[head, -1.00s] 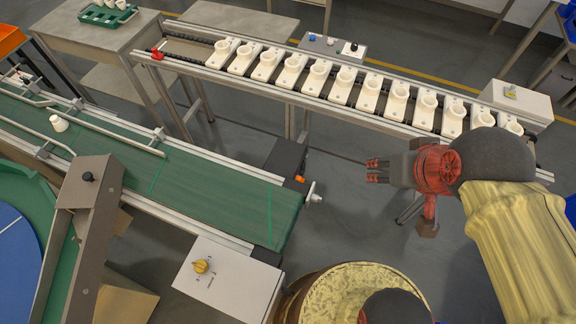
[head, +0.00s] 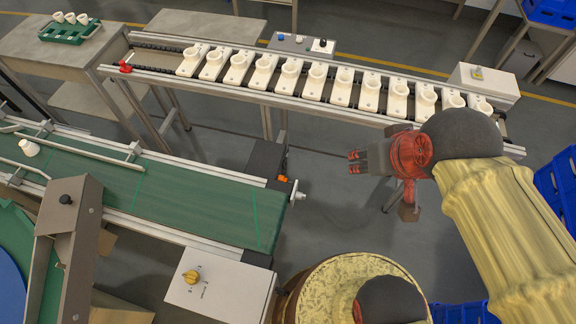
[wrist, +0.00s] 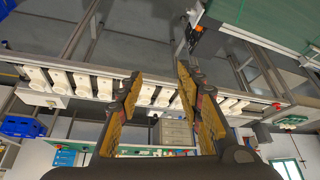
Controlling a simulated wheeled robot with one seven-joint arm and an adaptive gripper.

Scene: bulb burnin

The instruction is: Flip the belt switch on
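The knob's markings are too small to read. A second pale box (head: 483,80) with a small yellowish knob (head: 478,73) sits at the right end of the carrier line. My gripper (head: 354,161) is in the air right of the belt's end, apart from both boxes. In the wrist view, the fingers of my gripper (wrist: 158,80) are spread with nothing between them.
A white part (head: 29,147) lies on the belt at left. The line of white carriers (head: 315,83) runs behind my gripper. Grey floor is clear between the belt end and my arm.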

